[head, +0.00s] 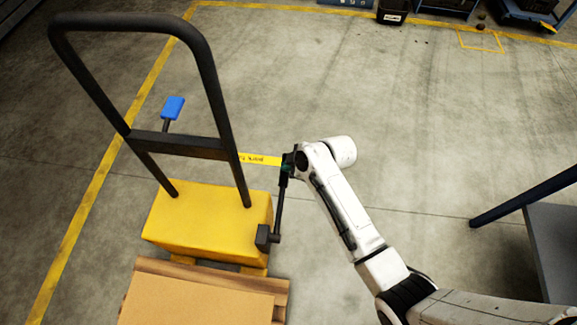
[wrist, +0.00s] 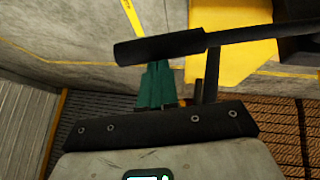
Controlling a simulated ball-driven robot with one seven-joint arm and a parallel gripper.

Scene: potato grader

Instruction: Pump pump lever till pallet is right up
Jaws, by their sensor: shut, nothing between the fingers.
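The black pump lever (head: 279,210) rises from a dark pivot block at the right of the yellow hand truck (head: 205,222). Its thick black grip (wrist: 160,47) crosses the wrist view. My gripper (head: 288,165) is at the lever's upper end. Its teal fingers (wrist: 155,85) are shut with nothing between them. The grip covers the fingertips in the wrist view, and I cannot tell whether they touch it. The wooden pallet (head: 205,272) carries a cardboard box (head: 195,302) at the bottom of the head view. Its underside is out of sight, so its height is unclear.
A black push frame (head: 222,110) stands on the truck, with a blue pad (head: 173,107) on a stalk behind it. A yellow lettered strip (head: 262,160) lies beside my gripper. A grey table (head: 553,245) is at the right.

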